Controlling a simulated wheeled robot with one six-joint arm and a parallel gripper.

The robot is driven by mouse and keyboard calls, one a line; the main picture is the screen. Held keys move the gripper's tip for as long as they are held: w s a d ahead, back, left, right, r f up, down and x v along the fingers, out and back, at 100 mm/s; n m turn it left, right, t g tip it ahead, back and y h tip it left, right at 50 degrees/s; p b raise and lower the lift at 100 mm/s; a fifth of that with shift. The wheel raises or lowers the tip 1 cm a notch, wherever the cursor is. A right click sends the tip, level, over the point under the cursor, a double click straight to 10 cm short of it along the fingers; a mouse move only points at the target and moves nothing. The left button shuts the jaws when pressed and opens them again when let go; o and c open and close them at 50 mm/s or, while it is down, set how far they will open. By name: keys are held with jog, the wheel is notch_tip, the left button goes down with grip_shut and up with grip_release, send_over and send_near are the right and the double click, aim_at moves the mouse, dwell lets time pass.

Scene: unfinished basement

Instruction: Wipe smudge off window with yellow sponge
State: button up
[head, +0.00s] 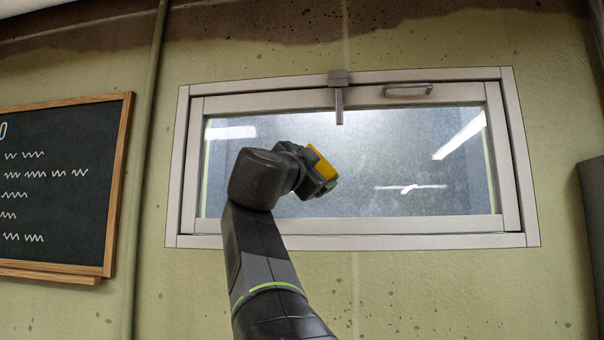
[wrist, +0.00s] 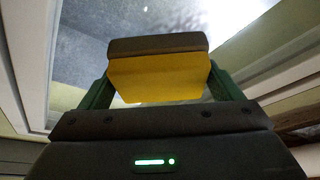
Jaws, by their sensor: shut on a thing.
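The yellow sponge (head: 322,163) is in my gripper (head: 326,180), in front of the left-middle part of the window pane (head: 380,150). In the wrist view the sponge (wrist: 158,78) sits between the two green fingers, its dark grey layer on the side toward the glass. My gripper (wrist: 165,88) is shut on it. I cannot tell whether the sponge touches the glass. A whitish streaky mark (head: 410,188) shows low on the right of the pane; I cannot tell if it is smudge or reflection. My arm hides the pane's lower left part.
A pale window frame (head: 523,160) surrounds the pane. A grey latch (head: 339,95) hangs down from its top middle, and a handle (head: 408,90) is to its right. A chalkboard (head: 60,190) and a vertical pipe (head: 146,150) are on the left. A dark object (head: 592,220) stands at the right edge.

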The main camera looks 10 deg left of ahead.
aim_at(331, 168)
jog(key=shift+d+b, duration=0.65)
jog(key=shift+d, duration=1.5)
jog(key=shift+f, duration=0.15)
jog(key=shift+a+b, duration=0.15)
jog(key=shift+b, duration=0.15)
jog(key=shift+a, duration=0.55)
jog(key=shift+w+a+b, duration=0.1)
jog(key=shift+a+b, duration=0.7)
jog(key=shift+a, duration=1.5)
jog(key=a, duration=0.7)
jog(key=shift+a, duration=0.35)
